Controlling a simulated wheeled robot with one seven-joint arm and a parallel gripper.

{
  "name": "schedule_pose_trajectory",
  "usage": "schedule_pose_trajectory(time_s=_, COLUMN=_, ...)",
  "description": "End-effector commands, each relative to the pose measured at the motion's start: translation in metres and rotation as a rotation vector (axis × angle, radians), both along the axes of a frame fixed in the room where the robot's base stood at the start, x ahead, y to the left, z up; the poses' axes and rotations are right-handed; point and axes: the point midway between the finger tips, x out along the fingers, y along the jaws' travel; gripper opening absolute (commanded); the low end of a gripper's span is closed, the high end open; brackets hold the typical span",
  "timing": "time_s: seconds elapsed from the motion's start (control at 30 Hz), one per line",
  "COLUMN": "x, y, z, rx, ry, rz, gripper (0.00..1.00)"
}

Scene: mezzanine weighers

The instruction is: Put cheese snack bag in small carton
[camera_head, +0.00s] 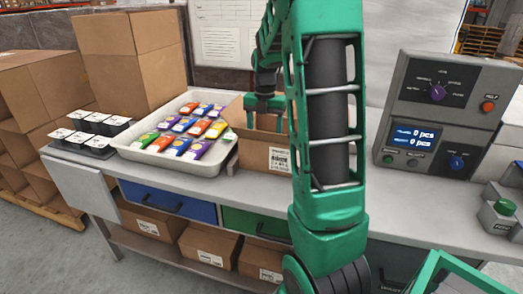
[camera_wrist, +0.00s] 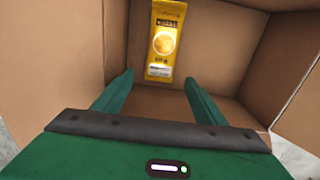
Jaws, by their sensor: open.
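The small carton (camera_head: 258,154) stands open on the bench, just right of the tray and partly hidden behind my arm. In the wrist view its cardboard walls (camera_wrist: 62,62) surround the scene. The cheese snack bag (camera_wrist: 164,45), yellow with a round picture, lies inside the carton near its far wall. My gripper (camera_wrist: 158,80) is open and reaches into the carton, its two green fingers apart with nothing between them. The bag is beyond the fingertips and apart from them. In the head view my gripper (camera_head: 264,103) is at the carton's opening, its fingertips hidden.
A white tray (camera_head: 128,150) of several coloured snack bags is left of the carton. Black cups (camera_head: 88,133) stand at its left, tall cardboard boxes (camera_head: 130,60) behind. A control panel (camera_head: 440,105) stands at the right. The bench front edge is clear.

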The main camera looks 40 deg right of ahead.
Motion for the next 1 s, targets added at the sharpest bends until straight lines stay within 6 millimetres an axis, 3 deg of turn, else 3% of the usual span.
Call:
schedule_pose_trajectory(time_s=0.1, x=0.001, y=0.000, z=0.023, rx=-0.002, ry=-0.003, rz=0.001, gripper=0.65)
schedule_pose_trajectory(time_s=0.33, x=0.001, y=0.000, z=0.047, rx=-0.001, ry=-0.001, rz=0.000, gripper=0.65)
schedule_pose_trajectory(time_s=1.0, x=0.000, y=0.001, z=0.052, rx=0.001, ry=0.001, rz=0.000, gripper=0.65)
